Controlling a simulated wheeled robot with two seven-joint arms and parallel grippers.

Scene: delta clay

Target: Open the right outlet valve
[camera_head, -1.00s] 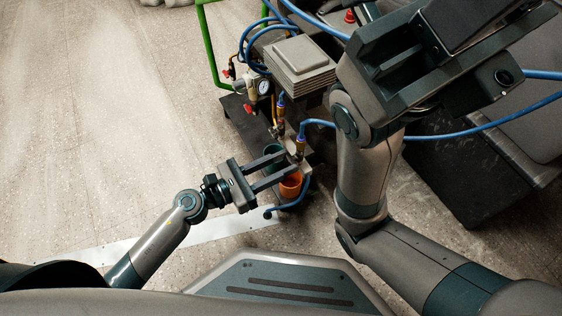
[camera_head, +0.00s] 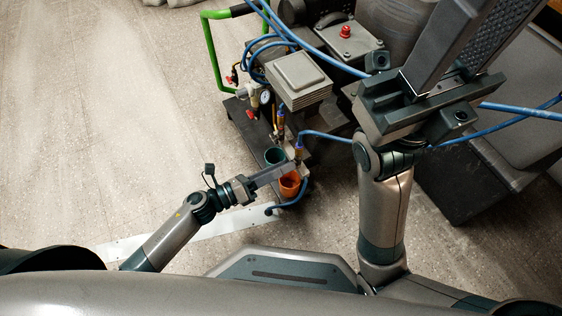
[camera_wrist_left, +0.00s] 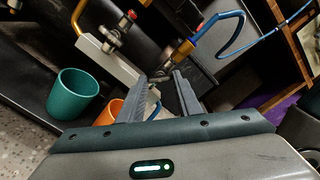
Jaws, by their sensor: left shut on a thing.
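The right outlet valve (camera_head: 299,152) is at the front of the machine, below a brass fitting with a blue hose. Its brass fitting and hose also show in the left wrist view (camera_wrist_left: 184,48). My left gripper (camera_head: 290,166) reaches it from the left, fingers close together, shut on the valve's handle. In the left wrist view the fingertips (camera_wrist_left: 161,74) are just below the fitting; the handle is mostly hidden between them. My right gripper (camera_head: 480,45) is raised at the upper right, its fingers apart and empty, away from the valve.
A teal cup (camera_head: 274,156) and an orange cup (camera_head: 289,184) sit close to my left fingers on the black base. A gauge (camera_head: 265,97) and red handles are behind. Blue hoses cross to the right. The floor at left is clear.

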